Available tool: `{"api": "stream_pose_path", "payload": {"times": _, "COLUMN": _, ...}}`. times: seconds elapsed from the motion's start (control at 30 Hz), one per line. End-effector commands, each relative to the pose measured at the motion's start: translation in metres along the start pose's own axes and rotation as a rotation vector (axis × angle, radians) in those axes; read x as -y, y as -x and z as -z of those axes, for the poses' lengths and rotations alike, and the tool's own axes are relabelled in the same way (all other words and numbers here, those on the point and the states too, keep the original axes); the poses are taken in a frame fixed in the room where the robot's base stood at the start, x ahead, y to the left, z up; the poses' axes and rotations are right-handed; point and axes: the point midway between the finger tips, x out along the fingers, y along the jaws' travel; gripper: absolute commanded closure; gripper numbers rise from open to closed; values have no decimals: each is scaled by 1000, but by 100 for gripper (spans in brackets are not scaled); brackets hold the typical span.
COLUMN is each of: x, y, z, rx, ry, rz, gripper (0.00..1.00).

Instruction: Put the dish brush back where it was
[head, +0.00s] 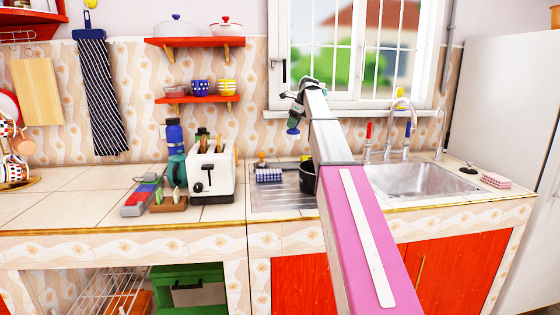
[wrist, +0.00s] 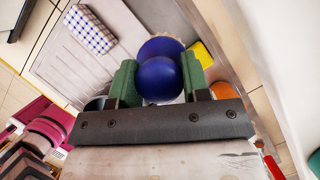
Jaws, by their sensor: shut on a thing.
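The dish brush, a round blue knob with a blue head and a pale fringe of bristles, is held between the green fingers of my gripper (wrist: 157,85) in the wrist view; the blue knob (wrist: 158,79) faces the camera. In the head view my gripper (head: 293,122) is above the back of the counter, in front of the window wall. A small blue part of the brush (head: 293,131) shows below it. The brush appears off the counter. I cannot tell its exact height. Its underside is hidden.
Below is the metal drainboard (head: 262,202) with a blue checkered block (head: 268,175). A black pot (head: 307,178) stands partly behind my arm. The sink (head: 415,182) and taps are right; a toaster (head: 211,170) is left. Yellow (wrist: 203,55) and orange (wrist: 220,88) items show in the wrist view.

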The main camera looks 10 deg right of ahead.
Motion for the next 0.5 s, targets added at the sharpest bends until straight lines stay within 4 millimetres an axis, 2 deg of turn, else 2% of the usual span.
{"api": "stream_pose_path", "payload": {"times": 0.3, "x": -2, "y": -68, "z": 29, "rx": -1, "ry": 0, "rz": -2, "gripper": 79}}
{"api": "stream_pose_path", "payload": {"times": 0.5, "x": -1, "y": -104, "z": 43, "rx": -1, "ry": 0, "rz": -2, "gripper": 79}}
